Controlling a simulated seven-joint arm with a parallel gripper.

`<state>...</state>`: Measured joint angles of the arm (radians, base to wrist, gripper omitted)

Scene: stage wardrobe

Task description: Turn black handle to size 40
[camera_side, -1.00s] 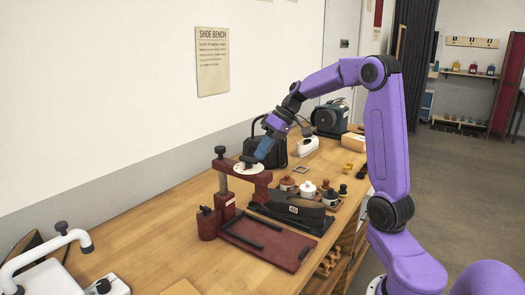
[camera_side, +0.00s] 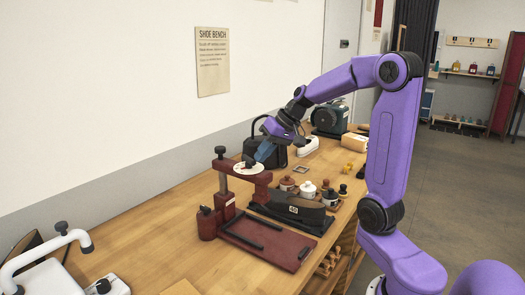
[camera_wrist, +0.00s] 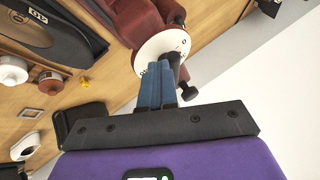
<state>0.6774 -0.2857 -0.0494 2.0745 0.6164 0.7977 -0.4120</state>
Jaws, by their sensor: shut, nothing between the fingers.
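A dark red shoe-stretching press (camera_side: 262,179) carries a round white dial (camera_side: 247,169) on its arm. The dial also shows in the wrist view (camera_wrist: 150,52). My gripper (camera_side: 259,158) points down at the dial from the right. In the wrist view its blue fingers (camera_wrist: 155,68) are shut and empty, with their tips over the dial's edge close beside the handle. I cannot tell whether they touch it.
A black shoe form marked 40 (camera_side: 293,211) lies beside the press, with a dark red tray (camera_side: 285,254) in front. Several lidded pots (camera_side: 307,188) stand to the right. A black bag (camera_side: 272,146) stands behind.

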